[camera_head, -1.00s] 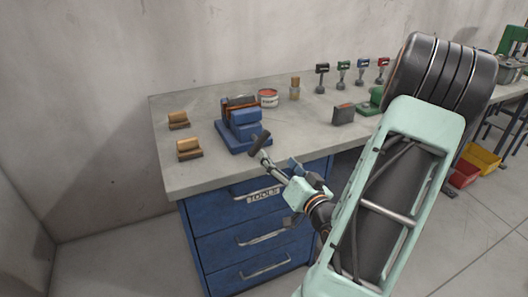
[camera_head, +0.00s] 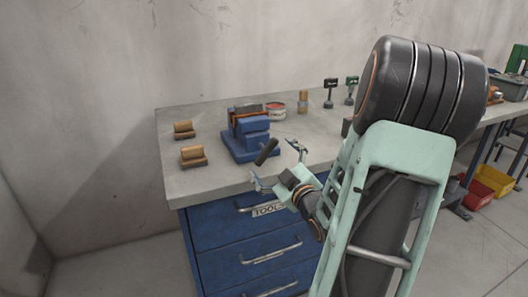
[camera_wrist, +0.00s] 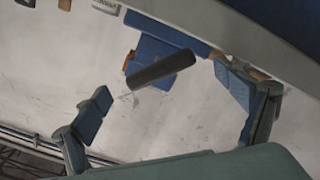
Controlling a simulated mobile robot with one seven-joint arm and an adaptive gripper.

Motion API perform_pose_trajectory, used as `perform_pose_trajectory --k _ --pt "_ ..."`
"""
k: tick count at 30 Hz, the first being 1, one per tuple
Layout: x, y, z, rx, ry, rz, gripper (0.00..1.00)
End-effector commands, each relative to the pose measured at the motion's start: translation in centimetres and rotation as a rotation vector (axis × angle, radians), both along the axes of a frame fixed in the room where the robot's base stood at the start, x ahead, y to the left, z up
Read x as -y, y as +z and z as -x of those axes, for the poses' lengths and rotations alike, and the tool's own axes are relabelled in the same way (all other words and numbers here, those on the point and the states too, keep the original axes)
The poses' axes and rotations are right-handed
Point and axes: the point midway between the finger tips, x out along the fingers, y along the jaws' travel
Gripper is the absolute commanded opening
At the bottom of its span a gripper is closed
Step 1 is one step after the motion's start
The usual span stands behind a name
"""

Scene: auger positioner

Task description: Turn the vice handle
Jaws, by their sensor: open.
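The blue vice (camera_head: 250,146) stands on the workbench near its front left part. Its dark cylindrical handle (camera_head: 267,151) sticks out at the front right, tilted. My gripper (camera_head: 278,167) is open, one finger on each side of the space just in front of the handle. In the wrist view the handle (camera_wrist: 160,69) lies across the gap between the spread fingertips of my gripper (camera_wrist: 165,98), a little beyond them, with the blue vice (camera_wrist: 150,49) behind it. No contact with the handle shows.
The grey bench top (camera_head: 185,185) has two wooden blocks (camera_head: 193,156) at the left. A red can (camera_head: 276,110) and a wooden cylinder (camera_head: 303,101) stand behind the vice. Blue drawers (camera_head: 245,240) with handles are below the front edge.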

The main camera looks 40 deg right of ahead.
Motion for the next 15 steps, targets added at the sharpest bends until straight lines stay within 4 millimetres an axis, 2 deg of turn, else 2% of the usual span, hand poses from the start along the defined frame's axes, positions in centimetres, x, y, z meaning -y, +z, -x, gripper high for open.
perform_pose_trajectory --k 3,7,15 --pt "0.4 -0.1 -2.3 0.002 0.004 -0.001 0.91" --pt "0.9 -0.1 -4.2 0.001 0.002 -0.002 0.91" --pt "1.3 0.0 -5.7 0.0 0.001 -0.003 0.91"
